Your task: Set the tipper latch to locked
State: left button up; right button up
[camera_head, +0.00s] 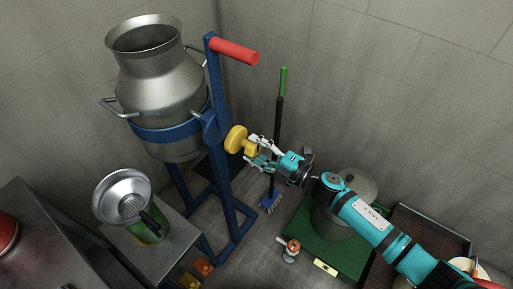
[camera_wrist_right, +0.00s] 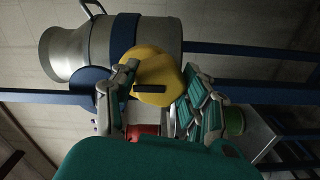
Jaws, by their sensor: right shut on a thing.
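The tipper is a blue stand (camera_head: 225,140) that carries a metal milk can (camera_head: 160,80) in a blue band. A yellow latch knob (camera_head: 236,139) sticks out from the stand's right side. My right gripper (camera_head: 256,151) comes in from the right and is shut on the knob. In the right wrist view the knob (camera_wrist_right: 158,62) sits between the two fingers, with a black bar mark across its face. The can (camera_wrist_right: 75,50) is behind it, upright in the head view. My left gripper is not in view.
A red handle (camera_head: 234,51) juts from the top of the stand. A small table (camera_head: 165,245) with a strainer (camera_head: 122,196) stands at front left. A green platform (camera_head: 325,244) with a metal vessel lies under my right arm. A brush (camera_head: 276,140) leans by the wall.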

jog(key=o, duration=1.1)
jog(key=shift+o, duration=0.2)
jog(key=shift+d, duration=0.1)
jog(key=v, duration=1.2)
